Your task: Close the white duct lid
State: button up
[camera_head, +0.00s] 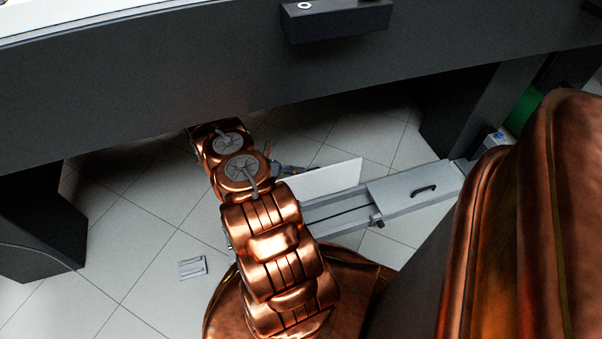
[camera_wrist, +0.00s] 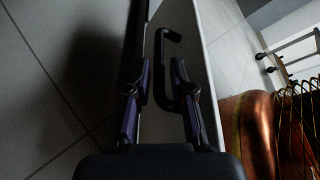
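The white duct lid (camera_head: 322,178) stands raised along the far side of the floor duct (camera_head: 335,213), so the channel beside it is uncovered. A dark line runs along the channel. In the wrist view the lid (camera_wrist: 188,58) is a shaded panel with a black bar handle (camera_wrist: 166,84). My gripper (camera_head: 293,168) is low by the lid's left end in the head view. In the wrist view my gripper (camera_wrist: 160,78) has its fingers apart, with the handle in the gap between them. I cannot tell whether either finger touches it.
A closed grey cover (camera_head: 402,187) with a black handle lies on the duct's right part. A dark bench beam (camera_head: 200,95) hangs above, with dark legs left and right. A small grey plate (camera_head: 192,267) lies on the tiled floor, which is otherwise open at left.

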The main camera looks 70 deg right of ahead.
jog(key=shift+s+d+f, duration=0.15)
jog(key=shift+s+d, duration=0.1)
jog(key=shift+s, duration=0.25)
grip_shut()
